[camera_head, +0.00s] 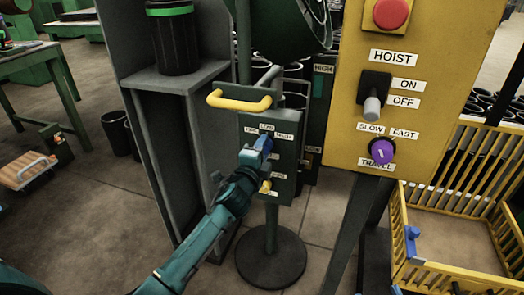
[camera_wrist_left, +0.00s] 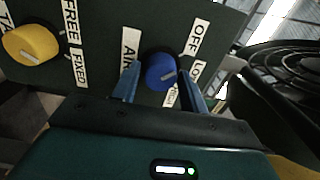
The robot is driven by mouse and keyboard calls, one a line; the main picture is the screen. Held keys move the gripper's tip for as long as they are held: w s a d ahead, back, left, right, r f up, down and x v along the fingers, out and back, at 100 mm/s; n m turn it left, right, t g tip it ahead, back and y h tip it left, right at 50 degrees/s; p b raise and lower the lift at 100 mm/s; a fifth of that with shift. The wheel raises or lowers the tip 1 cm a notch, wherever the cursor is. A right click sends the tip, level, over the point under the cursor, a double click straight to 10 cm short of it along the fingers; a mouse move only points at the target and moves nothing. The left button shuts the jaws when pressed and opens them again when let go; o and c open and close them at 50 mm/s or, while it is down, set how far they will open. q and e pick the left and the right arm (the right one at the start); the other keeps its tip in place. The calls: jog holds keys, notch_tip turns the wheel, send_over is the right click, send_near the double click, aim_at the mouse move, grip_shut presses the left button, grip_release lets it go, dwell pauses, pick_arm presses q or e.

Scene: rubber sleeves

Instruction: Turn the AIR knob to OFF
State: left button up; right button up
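The blue AIR knob (camera_wrist_left: 160,72) sits on a dark panel (camera_wrist_left: 100,18) in the left wrist view. The AIR label (camera_wrist_left: 130,50) is left of it, the OFF label (camera_wrist_left: 195,37) up and right, and a partly hidden "LO" label (camera_wrist_left: 197,73) at right. The knob's pale mark points right and slightly up, roughly towards the "LO" label. My left gripper (camera_wrist_left: 161,82) has one finger on each side of the knob, with narrow gaps showing; contact is not visible. In the head view the gripper (camera_head: 258,150) is at the panel, mostly covering the knob.
A yellow knob (camera_wrist_left: 30,43) with a FREE label is on the same panel. A yellow handle (camera_head: 239,101) sticks out above the panel. A black fan (camera_wrist_left: 285,75) is close on the right. A yellow hoist box (camera_head: 345,100) stands right, beside a yellow crate (camera_head: 462,278).

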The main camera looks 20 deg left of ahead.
pick_arm(q)
jog(key=shift+o, duration=1.4)
jog(key=s+p, duration=0.2)
jog(key=s, duration=1.1)
jog(key=shift+a, duration=0.25)
pick_arm(e)
jog(key=shift+s+d+f+m+g+h, duration=0.1)
jog(key=shift+d+m+g+h, duration=0.15)
jog(key=shift+g, duration=0.25)
jog(key=shift+d+m+g+h, duration=0.15)
jog(key=shift+g+h, duration=0.1)
jog(key=shift+g, duration=0.25)
pick_arm(q)
jog(key=shift+s, duration=0.1)
